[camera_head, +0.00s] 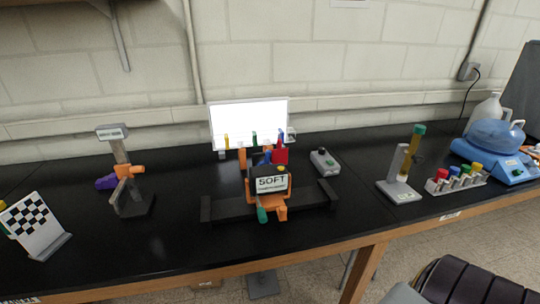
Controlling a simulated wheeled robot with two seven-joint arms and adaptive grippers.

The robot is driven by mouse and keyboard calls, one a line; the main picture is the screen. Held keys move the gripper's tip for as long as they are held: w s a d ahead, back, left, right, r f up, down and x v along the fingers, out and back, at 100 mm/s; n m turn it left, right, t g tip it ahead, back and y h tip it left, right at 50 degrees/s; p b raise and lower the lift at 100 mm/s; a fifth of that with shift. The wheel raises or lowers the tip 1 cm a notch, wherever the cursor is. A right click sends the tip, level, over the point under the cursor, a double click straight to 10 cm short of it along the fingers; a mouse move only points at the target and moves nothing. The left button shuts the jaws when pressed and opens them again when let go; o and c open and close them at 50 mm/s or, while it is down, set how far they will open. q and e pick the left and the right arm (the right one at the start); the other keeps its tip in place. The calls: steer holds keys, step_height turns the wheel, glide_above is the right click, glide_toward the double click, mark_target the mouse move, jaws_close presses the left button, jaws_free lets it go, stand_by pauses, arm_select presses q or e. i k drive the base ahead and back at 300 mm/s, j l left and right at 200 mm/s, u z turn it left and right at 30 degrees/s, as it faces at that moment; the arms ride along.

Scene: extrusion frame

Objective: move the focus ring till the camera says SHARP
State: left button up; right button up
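The camera unit (271,184) stands near the middle of the black bench, and its small screen reads SOFT. It sits in an orange bracket on a black extrusion frame (222,209). A green cylinder and orange parts stick out low at its front; I cannot tell which part is the focus ring. Blue and red parts show above and behind the screen. A bright white panel (248,118) stands behind the unit, with small coloured pieces along its lower edge. Neither of my grippers is in view.
A checkered board (32,222) and a stand with orange clamp (129,171) are at left. A grey box (324,160) sits behind the frame's right side. At right are a tube stand (401,190), colour-capped tubes (458,180) and a blue device (500,160). The bench front is mostly clear.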

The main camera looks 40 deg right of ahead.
mark_target(267, 160)
steer(key=k+j+z, duration=0.25)
steer(key=k+j, duration=0.6)
steer(key=k, duration=0.1)
